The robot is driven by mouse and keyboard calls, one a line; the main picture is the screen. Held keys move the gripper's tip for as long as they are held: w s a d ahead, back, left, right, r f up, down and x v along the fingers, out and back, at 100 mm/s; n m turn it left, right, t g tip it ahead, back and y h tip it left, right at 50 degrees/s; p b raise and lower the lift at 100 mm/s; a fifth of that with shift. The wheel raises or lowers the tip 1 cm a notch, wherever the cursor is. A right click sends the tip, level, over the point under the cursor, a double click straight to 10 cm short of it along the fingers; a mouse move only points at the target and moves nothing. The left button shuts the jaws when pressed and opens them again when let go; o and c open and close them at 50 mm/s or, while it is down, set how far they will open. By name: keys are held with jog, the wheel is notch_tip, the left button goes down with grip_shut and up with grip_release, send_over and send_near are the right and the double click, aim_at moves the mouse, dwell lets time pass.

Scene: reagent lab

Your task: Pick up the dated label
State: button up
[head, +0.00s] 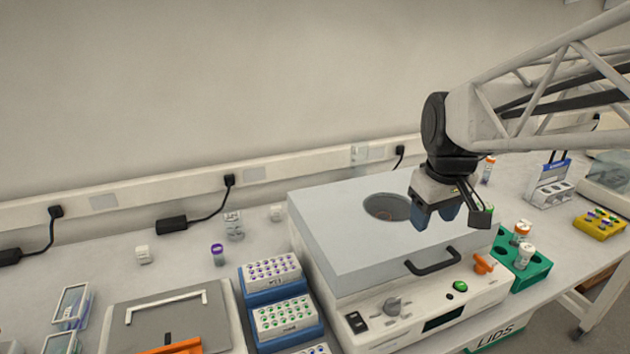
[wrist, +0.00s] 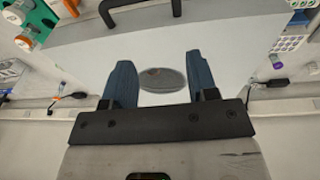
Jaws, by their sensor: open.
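I cannot make out a dated label in either view; any writing on the small items is too small to read. My gripper (head: 436,215) is above the lid of the white benchtop machine (head: 350,240), right of its round window (head: 387,207). In the wrist view my gripper (wrist: 157,65) shows its two blue fingers spread apart with nothing between them. The round window (wrist: 163,80) shows beyond and between the fingers.
A green rack (head: 528,272) with orange-capped bottles stands right of the machine. Blue-based vial racks (head: 288,318) and a grey-topped device (head: 180,325) stand to its left. A yellow rack (head: 600,225) is at the far right. Small containers and power plugs line the back.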

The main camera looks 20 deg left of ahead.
jog(key=w+a+n, duration=0.1)
jog(key=a, duration=0.5)
jog(key=w+a+f+n, duration=0.1)
jog(key=w+a+n, duration=0.1)
jog(key=a, duration=0.3)
jog(key=w+a+n, duration=0.2)
jog(key=a, duration=0.4)
jog(key=shift+w+a+f+g, duration=0.2)
jog(key=shift+a+g, duration=0.1)
jog(key=shift+a, duration=0.05)
jog(key=a+f+n, duration=0.2)
jog(key=a, duration=0.8)
jog(key=a+f+n, duration=0.2)
jog(key=a+n, duration=0.1)
jog(key=a, duration=0.6)
jog(key=n+g, duration=0.1)
jog(key=n, duration=0.7)
send_over(141, 248)
jog(key=shift+h, duration=0.3)
notch_tip(141, 248, down, 14)
jog(key=shift+s+r, duration=0.1)
jog(key=shift+r, duration=0.15)
jog(key=shift+f, duration=0.1)
jog(key=shift+d+f, duration=0.1)
jog(key=shift+f, duration=1.1)
jog(key=shift+f, duration=0.15)
